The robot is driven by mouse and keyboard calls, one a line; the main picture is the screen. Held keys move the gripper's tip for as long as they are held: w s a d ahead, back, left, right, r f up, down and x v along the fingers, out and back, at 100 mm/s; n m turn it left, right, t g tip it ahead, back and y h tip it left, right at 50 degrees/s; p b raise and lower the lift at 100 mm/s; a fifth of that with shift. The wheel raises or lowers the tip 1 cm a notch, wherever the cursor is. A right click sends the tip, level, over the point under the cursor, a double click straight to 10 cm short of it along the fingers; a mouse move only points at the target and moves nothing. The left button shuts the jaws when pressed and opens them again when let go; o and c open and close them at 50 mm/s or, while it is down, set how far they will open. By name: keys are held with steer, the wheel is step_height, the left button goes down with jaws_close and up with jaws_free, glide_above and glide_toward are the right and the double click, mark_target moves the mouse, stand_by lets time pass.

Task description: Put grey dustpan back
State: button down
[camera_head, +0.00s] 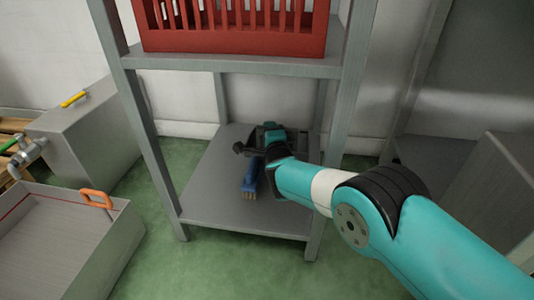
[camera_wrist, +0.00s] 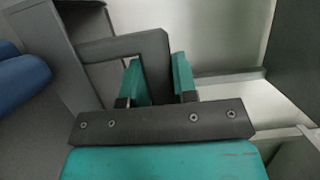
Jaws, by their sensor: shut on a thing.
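My gripper (camera_head: 272,134) reaches into the rack above its lower shelf (camera_head: 210,200). In the wrist view its two teal fingers (camera_wrist: 160,82) are closed on a dark grey angular handle, part of the grey dustpan (camera_wrist: 125,46). The dustpan's wider grey body shows at the upper left of that view. In the head view my gripper and arm hide most of the dustpan, so I cannot tell whether it touches the shelf.
A blue brush (camera_head: 250,178) with pale bristles is beside my gripper; blue also shows in the wrist view (camera_wrist: 22,82). A red crate (camera_head: 235,40) stands on the shelf above. Rack posts flank the opening. A metal tray (camera_head: 75,225) is at left.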

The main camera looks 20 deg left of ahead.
steer(key=shift+f+b, duration=1.35)
steer(key=shift+f, duration=0.95)
steer(key=c, duration=0.9)
jaws_free()
steer(key=shift+s+r, duration=0.15)
steer(key=shift+r, duration=0.05)
steer(key=shift+p+v, duration=4.45)
steer(key=shift+v, duration=1.5)
steer(key=shift+f, duration=0.2)
